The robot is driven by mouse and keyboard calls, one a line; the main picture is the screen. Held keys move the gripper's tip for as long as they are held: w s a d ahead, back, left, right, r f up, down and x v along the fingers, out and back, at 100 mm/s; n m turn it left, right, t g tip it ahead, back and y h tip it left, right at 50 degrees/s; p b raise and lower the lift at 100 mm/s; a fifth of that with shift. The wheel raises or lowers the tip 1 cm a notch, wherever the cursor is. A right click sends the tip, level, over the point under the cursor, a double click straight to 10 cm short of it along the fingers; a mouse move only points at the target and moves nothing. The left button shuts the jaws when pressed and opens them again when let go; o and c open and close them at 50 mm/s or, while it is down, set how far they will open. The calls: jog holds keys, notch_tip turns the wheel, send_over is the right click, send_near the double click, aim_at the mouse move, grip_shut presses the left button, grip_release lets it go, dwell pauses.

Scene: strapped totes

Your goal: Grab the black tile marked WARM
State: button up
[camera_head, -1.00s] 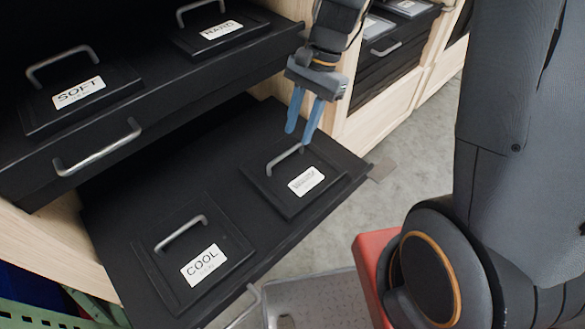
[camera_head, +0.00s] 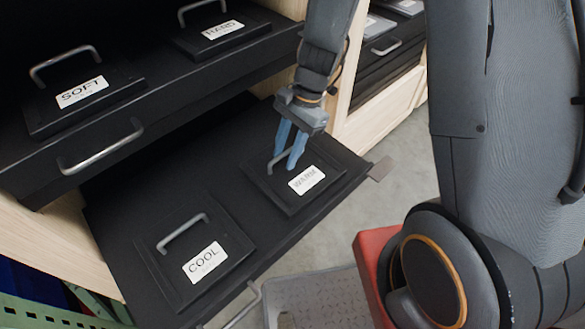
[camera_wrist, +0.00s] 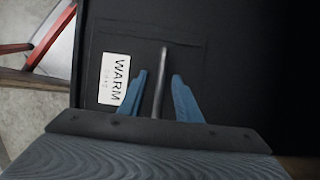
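The black tile marked WARM (camera_head: 272,190) lies flat on the pulled-out lower black shelf (camera_head: 225,215), at its right part, with a white label and a grey bar handle. My gripper (camera_head: 284,161) is over this tile with its blue fingers pointing down at the handle. In the wrist view, the fingers (camera_wrist: 161,95) are apart, one on each side of the handle (camera_wrist: 163,65), with a gap to it on both sides. The WARM label (camera_wrist: 114,79) shows left of the fingers. The lower end of the handle is hidden by my gripper.
A similar tile marked COOL (camera_head: 165,270) lies left on the same shelf. Tiles marked SOFT (camera_head: 105,92) and HARD (camera_head: 245,30) lie on the upper drawer above. A grey tote (camera_head: 320,298) and a red object (camera_head: 368,262) stand at the lower right.

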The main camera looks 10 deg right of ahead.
grip_shut()
jog(key=shift+r, duration=0.1)
dwell(1.2)
